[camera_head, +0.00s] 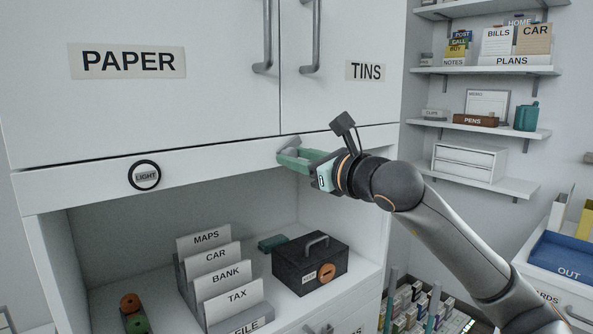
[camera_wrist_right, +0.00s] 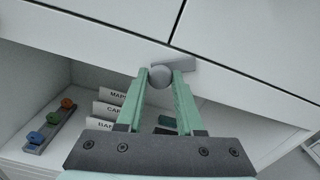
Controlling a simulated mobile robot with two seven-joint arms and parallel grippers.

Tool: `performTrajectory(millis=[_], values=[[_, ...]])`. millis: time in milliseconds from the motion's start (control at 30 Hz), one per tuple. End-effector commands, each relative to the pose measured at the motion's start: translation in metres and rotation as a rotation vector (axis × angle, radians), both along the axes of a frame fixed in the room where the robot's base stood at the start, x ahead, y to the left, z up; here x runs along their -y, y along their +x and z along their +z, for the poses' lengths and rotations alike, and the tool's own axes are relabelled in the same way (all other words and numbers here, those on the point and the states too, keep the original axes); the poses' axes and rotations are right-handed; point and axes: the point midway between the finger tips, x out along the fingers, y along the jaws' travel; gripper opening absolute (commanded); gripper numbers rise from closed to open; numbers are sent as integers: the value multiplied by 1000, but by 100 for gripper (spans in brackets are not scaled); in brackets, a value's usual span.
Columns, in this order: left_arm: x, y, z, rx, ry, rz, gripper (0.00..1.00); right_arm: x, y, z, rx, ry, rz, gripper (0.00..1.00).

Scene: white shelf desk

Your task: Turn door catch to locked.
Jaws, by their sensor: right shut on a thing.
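The door catch (camera_head: 288,143) is a small grey piece on the white rail just below the cabinet doors. In the right wrist view, its round grey knob (camera_wrist_right: 160,77) sits between my fingertips, with a flat grey bar (camera_wrist_right: 183,62) reaching to the right under the door gap. My right gripper (camera_head: 290,157) has green fingers and is shut on the catch knob. The fingers partly cover the catch in the head view, so its exact angle is hard to tell there. My left gripper is not in view.
The PAPER door (camera_head: 150,100) and TINS door (camera_head: 345,100) are closed above the rail. A round LIGHT button (camera_head: 145,175) is at the left. Below are a file rack (camera_head: 225,280) and a black box (camera_head: 310,262). Shelves (camera_head: 480,71) line the right wall.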

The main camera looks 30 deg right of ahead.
Motion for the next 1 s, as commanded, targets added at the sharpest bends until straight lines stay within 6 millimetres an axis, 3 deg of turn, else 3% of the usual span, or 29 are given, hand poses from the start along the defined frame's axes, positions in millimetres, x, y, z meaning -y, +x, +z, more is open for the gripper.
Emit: performTrajectory(millis=[633, 1000], values=[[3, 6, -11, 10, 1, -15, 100, 0, 0, -1, 46, -615, -1, 0], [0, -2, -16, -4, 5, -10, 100, 0, 0, -1, 70, -910, 1, 0]])
